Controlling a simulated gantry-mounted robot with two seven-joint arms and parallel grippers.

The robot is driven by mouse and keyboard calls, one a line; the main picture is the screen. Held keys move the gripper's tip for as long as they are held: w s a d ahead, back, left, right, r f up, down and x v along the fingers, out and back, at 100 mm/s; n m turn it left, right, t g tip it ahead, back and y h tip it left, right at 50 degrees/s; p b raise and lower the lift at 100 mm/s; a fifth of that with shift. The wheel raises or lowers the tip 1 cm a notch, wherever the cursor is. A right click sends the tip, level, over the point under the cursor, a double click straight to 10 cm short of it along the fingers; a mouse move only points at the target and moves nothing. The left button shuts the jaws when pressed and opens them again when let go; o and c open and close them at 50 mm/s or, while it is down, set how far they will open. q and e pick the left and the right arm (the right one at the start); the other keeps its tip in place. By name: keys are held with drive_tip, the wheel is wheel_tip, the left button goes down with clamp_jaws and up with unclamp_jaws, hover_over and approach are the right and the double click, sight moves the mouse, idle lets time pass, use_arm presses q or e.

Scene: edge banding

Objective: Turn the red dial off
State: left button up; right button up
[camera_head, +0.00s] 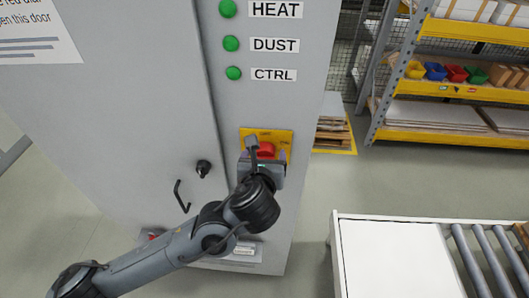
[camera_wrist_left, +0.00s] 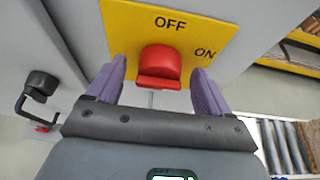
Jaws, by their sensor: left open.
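The red dial (camera_wrist_left: 158,66) sits on a yellow plate (camera_wrist_left: 120,24) marked OFF at the top and ON at the right. In the head view the dial (camera_head: 265,150) is partly hidden by my left gripper. My left gripper (camera_wrist_left: 158,85) is open, with one purple finger on each side of the dial's lower part. A gap shows between each finger and the dial in the left wrist view. I cannot tell which mark the dial points to. My right gripper is not in view.
The grey cabinet (camera_head: 130,100) has green lamps (camera_head: 231,43) labelled HEAT, DUST and CTRL, a black door handle (camera_head: 182,196) and a black knob (camera_head: 203,168). A white table with a roller conveyor (camera_head: 490,262) stands at right, shelves (camera_head: 450,85) behind.

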use_arm(q)
drive_tip(key=shift+w+f, duration=0.3)
drive_tip(key=shift+w, duration=0.3)
drive_tip(key=shift+c, duration=0.2)
drive_tip(key=c, duration=0.9)
drive_tip(key=shift+c, duration=0.2)
